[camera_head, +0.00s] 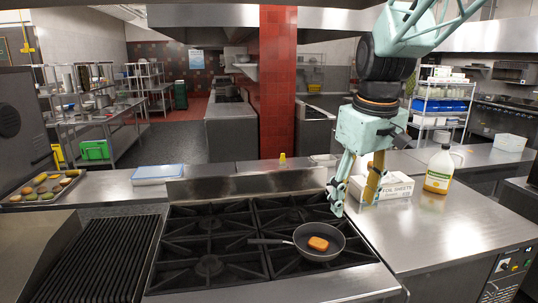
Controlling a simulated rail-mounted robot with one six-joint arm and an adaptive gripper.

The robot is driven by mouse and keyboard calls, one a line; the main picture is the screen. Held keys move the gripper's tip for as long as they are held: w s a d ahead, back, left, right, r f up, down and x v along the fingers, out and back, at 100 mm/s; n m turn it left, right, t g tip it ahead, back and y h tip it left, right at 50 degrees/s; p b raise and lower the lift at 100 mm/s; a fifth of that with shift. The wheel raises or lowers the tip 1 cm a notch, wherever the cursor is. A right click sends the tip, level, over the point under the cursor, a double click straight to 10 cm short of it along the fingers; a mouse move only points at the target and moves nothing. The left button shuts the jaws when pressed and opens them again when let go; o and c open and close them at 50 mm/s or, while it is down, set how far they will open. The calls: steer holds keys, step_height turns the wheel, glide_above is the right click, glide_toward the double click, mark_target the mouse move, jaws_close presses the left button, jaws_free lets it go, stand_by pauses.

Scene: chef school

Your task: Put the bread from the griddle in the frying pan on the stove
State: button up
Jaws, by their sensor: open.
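A golden-brown piece of bread (318,243) lies inside the dark frying pan (338,254). The pan sits on the front right of the black stove grates (208,266), its handle pointing left. My gripper (352,207) is open and empty, above and to the right of the pan, apart from the bread. The ridged griddle (97,262) at the left front is bare in the part that shows.
A foil sheets box (395,190) and a yellow-labelled jug (438,172) stand on the right counter, close to my gripper. A tray of food (45,187) is at the far left. The right counter's front is clear.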

steer(key=s+f+m+t+b, duration=0.1)
steer(key=s+f+m+b, duration=0.1)
steer(key=s, duration=1.5)
steer(key=s+f+m+b, duration=0.2)
steer(key=s+f+b, duration=0.2)
steer(key=s, duration=1.3)
steer(key=shift+m+t+b, duration=0.4)
steer(key=shift+b, duration=0.3)
